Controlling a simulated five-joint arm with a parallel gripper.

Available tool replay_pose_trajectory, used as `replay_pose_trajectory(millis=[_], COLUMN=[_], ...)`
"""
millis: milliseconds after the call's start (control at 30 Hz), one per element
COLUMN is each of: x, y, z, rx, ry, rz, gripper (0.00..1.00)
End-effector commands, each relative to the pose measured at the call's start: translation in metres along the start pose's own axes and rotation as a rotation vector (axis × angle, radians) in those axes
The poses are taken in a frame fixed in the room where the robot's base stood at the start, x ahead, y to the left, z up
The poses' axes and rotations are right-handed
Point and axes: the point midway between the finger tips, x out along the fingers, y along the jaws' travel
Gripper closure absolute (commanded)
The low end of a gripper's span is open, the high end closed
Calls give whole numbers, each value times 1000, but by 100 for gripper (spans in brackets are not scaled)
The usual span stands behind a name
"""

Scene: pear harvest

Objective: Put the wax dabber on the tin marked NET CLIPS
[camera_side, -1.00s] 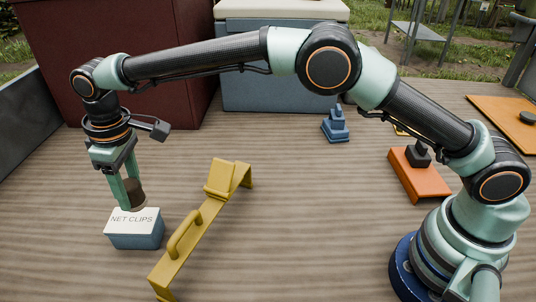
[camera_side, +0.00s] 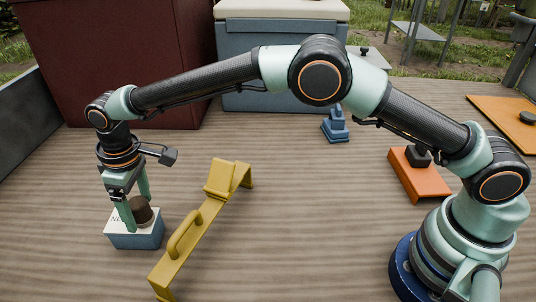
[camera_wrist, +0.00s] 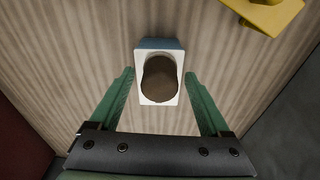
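The wax dabber (camera_side: 143,214) is a dark brown rounded block. It stands upright on the white top of the tin marked NET CLIPS (camera_side: 140,241), a small blue-sided box at the left of the side view. In the wrist view the dabber (camera_wrist: 159,80) lies within the outline of the tin's top (camera_wrist: 143,96). My gripper (camera_side: 137,213) is low over the tin, with one finger in front of the dabber and hiding part of it and the label. In the wrist view my gripper (camera_wrist: 159,75) is open, with gaps between both fingers and the dabber.
A yellow bracket with a handle (camera_side: 185,238) stands just right of the tin. A blue stepped block (camera_side: 335,127) and an orange block with a dark knob (camera_side: 419,175) are farther right. A maroon box (camera_side: 120,60) and a blue-grey chest (camera_side: 270,75) stand behind.

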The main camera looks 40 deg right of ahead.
Motion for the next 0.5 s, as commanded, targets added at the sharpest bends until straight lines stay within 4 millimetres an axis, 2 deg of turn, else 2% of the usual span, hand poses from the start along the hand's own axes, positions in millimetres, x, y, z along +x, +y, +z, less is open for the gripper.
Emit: replay_pose_trajectory(millis=[267,367,500], x=[-2,-9,-32], y=[0,0,0], z=[0,-1,-1], rx=[0,0,0], ry=[0,2,4], rz=[0,0,1], gripper=[20,20,20])
